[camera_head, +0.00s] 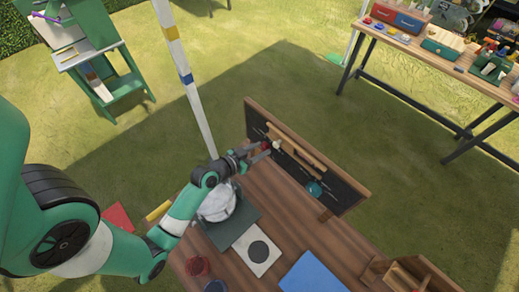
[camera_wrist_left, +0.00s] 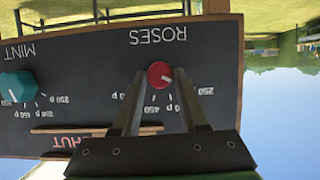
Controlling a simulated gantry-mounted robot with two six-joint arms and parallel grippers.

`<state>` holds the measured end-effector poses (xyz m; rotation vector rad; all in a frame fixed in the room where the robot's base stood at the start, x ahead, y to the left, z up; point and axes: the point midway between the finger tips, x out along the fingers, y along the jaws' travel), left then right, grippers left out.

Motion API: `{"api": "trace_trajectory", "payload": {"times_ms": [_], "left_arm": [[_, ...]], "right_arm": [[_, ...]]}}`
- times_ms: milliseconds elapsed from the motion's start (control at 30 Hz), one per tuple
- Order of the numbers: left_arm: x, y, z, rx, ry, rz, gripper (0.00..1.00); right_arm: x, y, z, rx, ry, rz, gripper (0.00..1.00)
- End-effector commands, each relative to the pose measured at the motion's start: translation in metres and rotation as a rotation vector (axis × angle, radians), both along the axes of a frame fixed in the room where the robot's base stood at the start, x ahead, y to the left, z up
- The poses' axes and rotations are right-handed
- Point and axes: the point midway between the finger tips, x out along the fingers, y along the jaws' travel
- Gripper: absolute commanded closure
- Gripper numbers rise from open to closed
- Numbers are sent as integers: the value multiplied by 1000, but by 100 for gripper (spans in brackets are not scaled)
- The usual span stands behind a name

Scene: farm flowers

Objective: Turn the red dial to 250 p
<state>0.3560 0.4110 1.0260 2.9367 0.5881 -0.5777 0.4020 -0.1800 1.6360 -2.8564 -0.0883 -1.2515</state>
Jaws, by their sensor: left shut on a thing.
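The red dial (camera_wrist_left: 160,74) is on a dark board (camera_wrist_left: 100,50) below the word ROSES, which appears upside down in the left wrist view. My left gripper (camera_wrist_left: 159,78) is shut on the red dial, with one finger on each side. A white mark on the dial points toward the lower right of that picture. Printed p values lie around the dial, partly hidden by the fingers. In the head view, my left gripper (camera_head: 262,151) reaches the board's upper left part, and the red dial (camera_head: 265,146) shows at its tips. My right gripper is not in view.
A teal dial (camera_wrist_left: 17,86) marked MINT is on the same board, also seen in the head view (camera_head: 314,188). The wooden table (camera_head: 285,235) holds a blue sheet (camera_head: 313,273) and a red round container (camera_head: 197,267). A white striped pole (camera_head: 187,85) stands behind.

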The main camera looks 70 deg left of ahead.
Motion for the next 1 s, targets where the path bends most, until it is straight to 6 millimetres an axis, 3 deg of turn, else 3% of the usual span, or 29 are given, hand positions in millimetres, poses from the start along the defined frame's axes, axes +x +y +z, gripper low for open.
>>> {"api": "trace_trajectory", "payload": {"times_ms": [233,267,400,767,1000], "left_arm": [[0,0,-1,-2,1,1,100],[0,0,-1,-2,1,1,56],[0,0,-1,-2,1,1,30],[-3,-1,1,-1,2,1,28],[-41,-16,17,-3,2,6,28]], "right_arm": [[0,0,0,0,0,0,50],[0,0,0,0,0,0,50],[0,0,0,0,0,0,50],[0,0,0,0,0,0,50],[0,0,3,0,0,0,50]]}}
